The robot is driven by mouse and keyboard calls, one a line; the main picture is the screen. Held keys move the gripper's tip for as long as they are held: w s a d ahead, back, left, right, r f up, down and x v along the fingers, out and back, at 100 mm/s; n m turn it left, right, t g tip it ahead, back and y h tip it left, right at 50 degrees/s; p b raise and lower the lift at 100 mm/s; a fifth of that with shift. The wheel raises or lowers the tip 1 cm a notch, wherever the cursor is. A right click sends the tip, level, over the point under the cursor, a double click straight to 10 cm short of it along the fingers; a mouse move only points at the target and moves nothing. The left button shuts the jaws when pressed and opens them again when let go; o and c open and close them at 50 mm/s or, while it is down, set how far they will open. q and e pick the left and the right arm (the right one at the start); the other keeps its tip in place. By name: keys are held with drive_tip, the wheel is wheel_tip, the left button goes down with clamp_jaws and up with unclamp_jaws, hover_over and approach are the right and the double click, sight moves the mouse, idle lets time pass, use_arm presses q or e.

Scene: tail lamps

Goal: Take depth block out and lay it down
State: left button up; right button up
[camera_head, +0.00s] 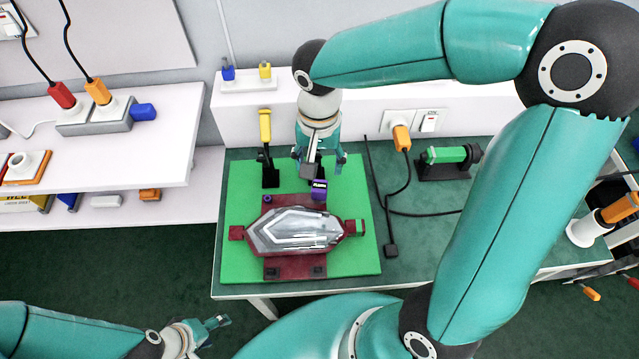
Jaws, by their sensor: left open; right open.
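A small purple block with white lettering (319,189), which looks like the depth block, sits at the back edge of the tail lamp (295,230). The lamp has a clear faceted lens in a dark red housing and lies on a green board (362,262). My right gripper (321,168) points down just behind and above the purple block, open; whether its fingers straddle the block I cannot tell. My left gripper (218,324) is open and empty at the lower left, in front of the table and away from the board.
A yellow-handled tool (265,125) stands in a black holder at the board's back left. A black cable (386,205) lies right of the board. A green cylinder on a black stand (447,157) is at the back right. My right arm covers much of the right side.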

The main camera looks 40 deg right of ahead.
sight(320, 186)
wheel_tip(320, 186, down, 11)
drive_tip(key=shift+s+f, duration=0.15)
idle(0.4)
clamp_jaws()
idle(0.4)
